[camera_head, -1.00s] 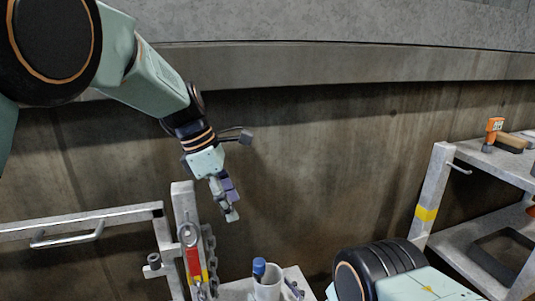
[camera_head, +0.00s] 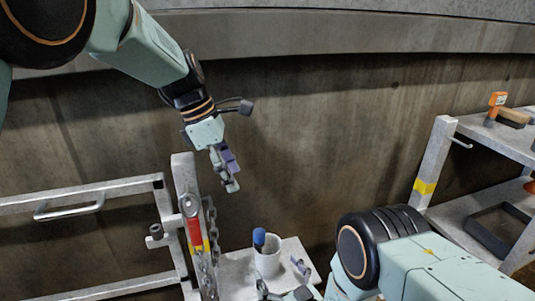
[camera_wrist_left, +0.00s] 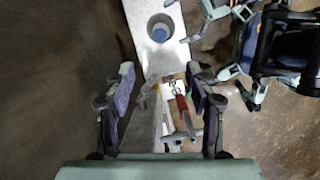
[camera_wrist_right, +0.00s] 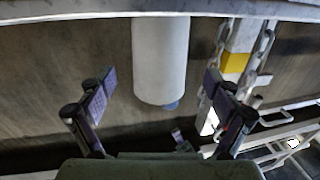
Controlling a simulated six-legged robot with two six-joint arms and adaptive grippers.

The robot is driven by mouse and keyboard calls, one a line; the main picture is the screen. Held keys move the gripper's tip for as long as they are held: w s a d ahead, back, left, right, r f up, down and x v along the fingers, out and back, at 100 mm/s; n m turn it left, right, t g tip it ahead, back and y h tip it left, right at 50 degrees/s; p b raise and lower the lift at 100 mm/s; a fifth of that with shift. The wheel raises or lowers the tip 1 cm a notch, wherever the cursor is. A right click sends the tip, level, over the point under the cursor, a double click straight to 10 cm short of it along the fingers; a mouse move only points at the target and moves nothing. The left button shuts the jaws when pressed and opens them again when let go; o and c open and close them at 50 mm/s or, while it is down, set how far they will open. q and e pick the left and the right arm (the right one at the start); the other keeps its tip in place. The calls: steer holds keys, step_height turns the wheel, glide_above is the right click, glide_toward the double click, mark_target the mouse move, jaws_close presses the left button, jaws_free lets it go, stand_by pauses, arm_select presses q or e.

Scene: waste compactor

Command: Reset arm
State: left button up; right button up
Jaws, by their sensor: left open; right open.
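My left gripper (camera_head: 226,172) is open and empty, pointing down, beside the top of the grey rail post in the head view. In the left wrist view its two fingers (camera_wrist_left: 161,90) stand apart above the post and a red-handled latch (camera_wrist_left: 181,102). My right gripper (camera_head: 281,278) shows at the bottom of the head view, next to a white cup. My right arm's links hide part of the lower right.
A chain (camera_head: 210,225) hangs by the red latch (camera_head: 194,228). A grey shelf unit (camera_head: 437,165) stands right, with an orange tool (camera_head: 497,100). A concrete wall (camera_head: 320,130) stands behind.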

steer(key=x, duration=0.5)
steer(key=shift+w+a, duration=0.15)
steer(key=shift+w, duration=0.05)
arm_select(q)
steer(key=x, duration=1.2)
arm_select(e)
steer(key=shift+s, duration=0.15)
steer(key=v, duration=0.4)
steer(key=shift+s+d, duration=0.15)
steer(key=shift+d, duration=0.1)
arm_select(q)
step_height(320, 180, up, 11)
steer(key=shift+d, duration=0.4)
arm_select(e)
steer(key=shift+s+d, duration=0.25)
steer(key=shift+s, duration=0.25)
arm_select(q)
steer(key=shift+a+f, duration=0.1)
steer(key=shift+f, duration=0.15)
